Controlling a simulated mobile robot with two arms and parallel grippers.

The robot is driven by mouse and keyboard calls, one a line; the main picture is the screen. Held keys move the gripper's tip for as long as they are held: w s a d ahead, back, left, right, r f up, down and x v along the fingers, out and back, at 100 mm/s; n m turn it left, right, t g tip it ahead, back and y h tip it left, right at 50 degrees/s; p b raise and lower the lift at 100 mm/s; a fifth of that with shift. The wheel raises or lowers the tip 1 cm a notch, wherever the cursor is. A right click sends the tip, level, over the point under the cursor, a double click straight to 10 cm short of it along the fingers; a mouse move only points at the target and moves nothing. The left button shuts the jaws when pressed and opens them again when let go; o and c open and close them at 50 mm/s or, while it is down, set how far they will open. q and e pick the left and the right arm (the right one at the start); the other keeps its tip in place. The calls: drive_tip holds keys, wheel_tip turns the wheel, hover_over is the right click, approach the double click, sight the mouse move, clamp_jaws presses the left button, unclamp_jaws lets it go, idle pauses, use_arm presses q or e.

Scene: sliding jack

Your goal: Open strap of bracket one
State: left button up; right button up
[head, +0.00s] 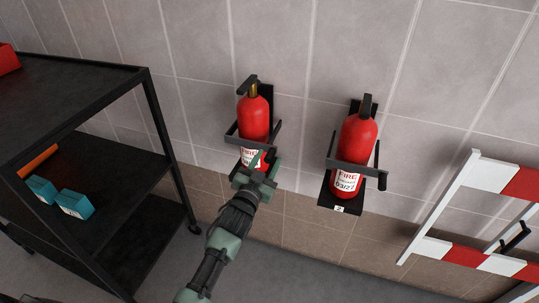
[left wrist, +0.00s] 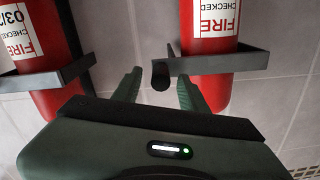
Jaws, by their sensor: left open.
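Two red fire extinguishers hang in black wall brackets. The left extinguisher (head: 254,112) has a dark strap (head: 242,140) across its front; in the left wrist view this strap (left wrist: 235,62) also lies across the red body. The strap ends in a dark round-ended handle (left wrist: 160,76). My left gripper (head: 266,164) is open in front of this strap's right end and hides the bracket's lower part. In the left wrist view its fingers (left wrist: 159,88) stand on either side of the handle; contact cannot be told. My right gripper is out of view.
The right extinguisher (head: 358,140) sits behind its own strap (head: 352,169), in a bracket with a label reading 2 (head: 338,209). A black shelf rack (head: 75,75) with blue boxes (head: 74,203) stands at left. A red-and-white barrier (head: 455,250) stands at right.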

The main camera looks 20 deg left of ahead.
use_arm(q)
drive_tip(key=shift+w, duration=1.05)
clamp_jaws()
idle(0.7)
